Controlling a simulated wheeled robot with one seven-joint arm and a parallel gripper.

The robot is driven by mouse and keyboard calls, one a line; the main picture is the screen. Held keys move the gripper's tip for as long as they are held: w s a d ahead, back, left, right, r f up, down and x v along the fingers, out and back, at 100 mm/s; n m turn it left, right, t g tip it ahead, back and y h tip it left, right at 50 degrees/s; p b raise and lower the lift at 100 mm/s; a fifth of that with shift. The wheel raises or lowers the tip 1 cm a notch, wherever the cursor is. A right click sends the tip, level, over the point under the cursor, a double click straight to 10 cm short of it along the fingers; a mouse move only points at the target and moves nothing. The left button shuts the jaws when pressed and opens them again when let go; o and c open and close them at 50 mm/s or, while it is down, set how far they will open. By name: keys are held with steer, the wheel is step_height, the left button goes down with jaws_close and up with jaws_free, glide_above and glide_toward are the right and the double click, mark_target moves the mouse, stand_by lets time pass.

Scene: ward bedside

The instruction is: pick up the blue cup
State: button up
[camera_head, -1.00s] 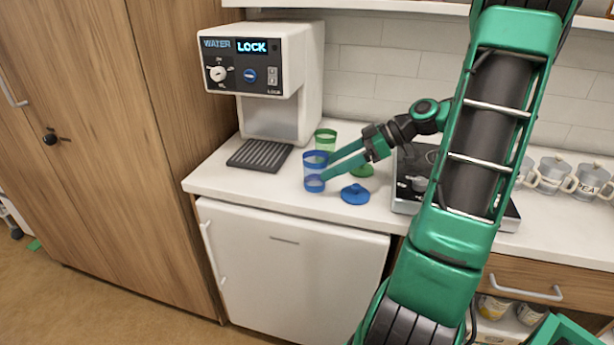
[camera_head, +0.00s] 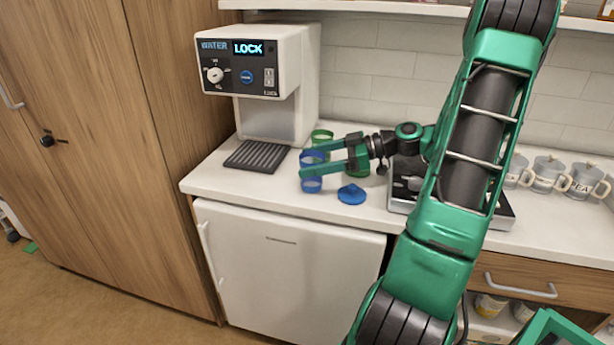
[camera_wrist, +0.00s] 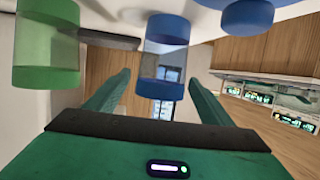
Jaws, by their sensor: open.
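The blue cup (camera_head: 312,185) stands on the white counter in front of the water dispenser. It is see-through with a blue rim and a blue base. My gripper (camera_head: 303,163) is level and open, its green fingers crossing the cup in the head view and hiding part of it. In the wrist view the cup (camera_wrist: 165,58) lies between the two spread fingers (camera_wrist: 158,78), with space showing on both sides.
A green cup (camera_head: 321,136) stands behind the blue one; it is left in the wrist view (camera_wrist: 47,50). A blue lid (camera_head: 351,194) lies to the right, near the counter's front. The water dispenser (camera_head: 268,80) is behind. Several mugs (camera_head: 548,173) stand at right.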

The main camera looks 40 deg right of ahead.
steer(key=x, duration=0.4)
steer(key=shift+c, duration=0.3)
steer(key=c, duration=1.1)
